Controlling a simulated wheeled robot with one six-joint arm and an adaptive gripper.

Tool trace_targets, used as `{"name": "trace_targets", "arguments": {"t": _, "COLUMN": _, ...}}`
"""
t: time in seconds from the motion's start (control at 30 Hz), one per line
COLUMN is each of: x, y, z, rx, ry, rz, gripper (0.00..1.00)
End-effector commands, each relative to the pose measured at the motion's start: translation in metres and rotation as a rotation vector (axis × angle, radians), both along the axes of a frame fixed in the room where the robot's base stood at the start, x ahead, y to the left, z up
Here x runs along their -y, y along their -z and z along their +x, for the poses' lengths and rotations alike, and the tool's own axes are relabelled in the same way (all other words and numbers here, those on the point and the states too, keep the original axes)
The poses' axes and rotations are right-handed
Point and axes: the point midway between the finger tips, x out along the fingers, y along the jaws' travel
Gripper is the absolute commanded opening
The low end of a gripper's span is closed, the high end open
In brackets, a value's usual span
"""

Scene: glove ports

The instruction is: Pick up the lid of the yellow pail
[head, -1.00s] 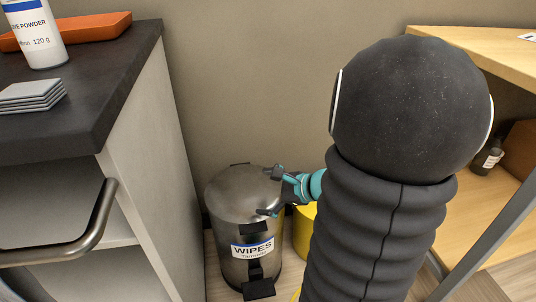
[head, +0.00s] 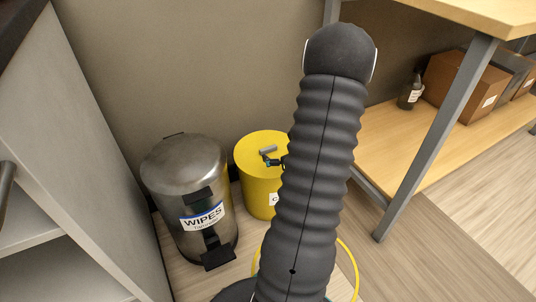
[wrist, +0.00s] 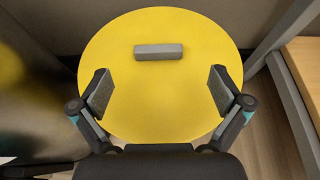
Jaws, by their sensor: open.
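The yellow pail (head: 258,198) stands on the floor beside the steel bin, partly hidden by my arm in the head view. Its round yellow lid (head: 256,143) is on top and carries a grey bar handle (head: 268,149). In the wrist view the lid (wrist: 160,95) fills the middle, with the handle (wrist: 158,51) toward its far side. My gripper (wrist: 160,90) is open and empty, its two fingers apart over the lid. The handle is beyond the fingertips and not between them. The gripper also shows in the head view (head: 272,161), mostly hidden behind my arm.
A steel pedal bin labelled WIPES (head: 185,170) stands close at the left of the pail. A wooden shelf unit (head: 400,150) with a grey leg (head: 440,140) is at the right, holding a dark bottle (head: 410,93) and boxes. A grey cabinet (head: 70,150) is at far left.

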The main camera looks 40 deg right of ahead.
Motion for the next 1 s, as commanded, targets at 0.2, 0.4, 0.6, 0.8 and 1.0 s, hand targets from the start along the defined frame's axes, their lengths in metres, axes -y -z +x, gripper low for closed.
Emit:
{"name": "trace_targets", "arguments": {"t": 0.2, "x": 0.007, "y": 0.011, "z": 0.025, "rx": 0.001, "ry": -0.002, "rz": 0.0, "gripper": 1.0}}
{"name": "trace_targets", "arguments": {"t": 0.4, "x": 0.009, "y": 0.017, "z": 0.035, "rx": 0.0, "ry": -0.004, "rz": -0.001, "gripper": 1.0}}
{"name": "trace_targets", "arguments": {"t": 0.6, "x": 0.014, "y": 0.033, "z": 0.058, "rx": 0.0, "ry": -0.004, "rz": 0.0, "gripper": 1.0}}
{"name": "trace_targets", "arguments": {"t": 0.8, "x": 0.019, "y": 0.038, "z": 0.072, "rx": 0.001, "ry": -0.003, "rz": -0.001, "gripper": 1.0}}
{"name": "trace_targets", "arguments": {"t": 1.0, "x": 0.02, "y": 0.038, "z": 0.073, "rx": 0.001, "ry": -0.001, "rz": -0.001, "gripper": 1.0}}
